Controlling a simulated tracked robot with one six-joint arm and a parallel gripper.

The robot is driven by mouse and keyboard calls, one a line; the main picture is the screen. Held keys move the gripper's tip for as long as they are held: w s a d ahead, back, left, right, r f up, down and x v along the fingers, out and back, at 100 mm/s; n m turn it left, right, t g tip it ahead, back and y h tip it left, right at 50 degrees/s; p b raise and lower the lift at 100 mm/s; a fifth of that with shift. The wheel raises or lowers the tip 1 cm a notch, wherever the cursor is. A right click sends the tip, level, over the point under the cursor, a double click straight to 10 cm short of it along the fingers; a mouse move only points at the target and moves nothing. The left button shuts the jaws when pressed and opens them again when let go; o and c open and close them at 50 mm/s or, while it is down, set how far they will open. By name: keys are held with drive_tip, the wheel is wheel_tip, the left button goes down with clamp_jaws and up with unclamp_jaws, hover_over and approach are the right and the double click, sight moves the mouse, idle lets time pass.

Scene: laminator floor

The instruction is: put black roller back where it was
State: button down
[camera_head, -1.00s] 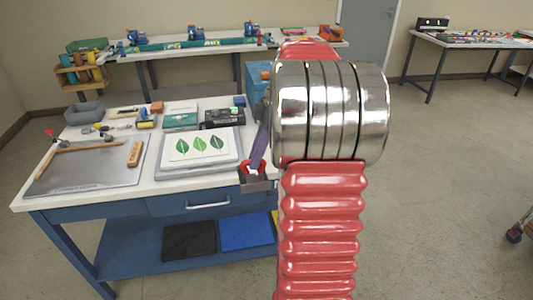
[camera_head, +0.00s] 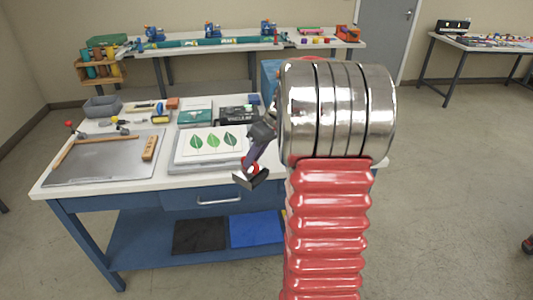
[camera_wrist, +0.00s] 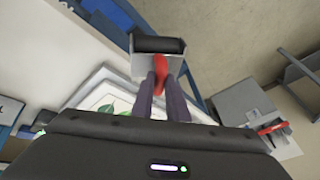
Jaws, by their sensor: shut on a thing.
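The black roller (camera_wrist: 158,45) is a short dark cylinder in a light grey frame with a red handle. My gripper (camera_wrist: 160,80) is shut on the red handle in the wrist view. In the head view the roller (camera_head: 259,178) hangs below my gripper (camera_head: 250,164), in front of the workbench's front edge (camera_head: 180,183), near the right front corner of the leaf-print tray (camera_head: 177,165). In the wrist view it is beside a blue bench edge, with floor behind. Its height above the bench is hard to tell. My red arm hides the bench's right end.
A metal board (camera_head: 105,165) with a wooden bar lies on the bench's left. A grey bin (camera_head: 102,107), a green box (camera_head: 195,113) and a black device (camera_head: 238,114) stand along the back. A long rear table (camera_head: 185,50) holds several items. Floor at the right is mostly clear.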

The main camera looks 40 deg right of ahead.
drive_tip(key=shift+m+h, duration=0.4)
drive_tip(key=shift+m, duration=0.5)
drive_tip(key=w+a+f, duration=0.2)
drive_tip(key=a, duration=0.1)
drive_tip(key=w+a, duration=0.1)
drive_tip(key=shift+w+a+f, duration=0.3)
drive_tip(key=shift+f, duration=0.1)
drive_tip(key=w+a+f, duration=0.1)
drive_tip(key=a+f, duration=0.2)
drive_tip(key=a, duration=0.9)
drive_tip(key=w+a+f, duration=0.2)
drive_tip(key=a+f, duration=0.1)
drive_tip(key=a, duration=0.9)
drive_tip(key=shift+a+f+n, duration=0.3)
drive_tip(key=shift+n, duration=0.1)
